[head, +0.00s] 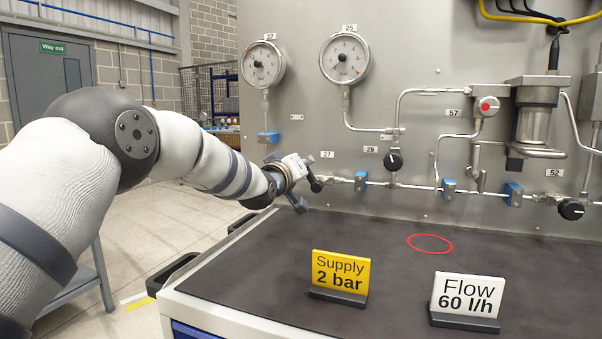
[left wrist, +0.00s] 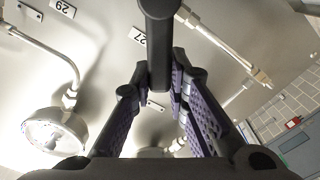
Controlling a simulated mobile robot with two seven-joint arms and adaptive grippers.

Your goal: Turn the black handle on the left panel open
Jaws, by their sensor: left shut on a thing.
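The black handle (head: 317,186) is at the left end of the horizontal pipe on the grey panel (head: 420,75), below label 27. My left gripper (head: 307,184) is at this handle, with its fingers beside it. In the left wrist view the handle shows as a black bar (left wrist: 158,45) reaching down from the top between the purple-padded fingers of the gripper (left wrist: 158,85). The gripper is shut on the handle. The handle's pivot is hidden in the head view. My right gripper is not in view.
Two round gauges (head: 262,65) (head: 345,58) sit above. Another black knob (head: 393,161) is under label 29, and one (head: 571,209) is at the right. A yellow Supply sign (head: 340,272) and a white Flow sign (head: 467,295) stand on the dark bench top (head: 240,275).

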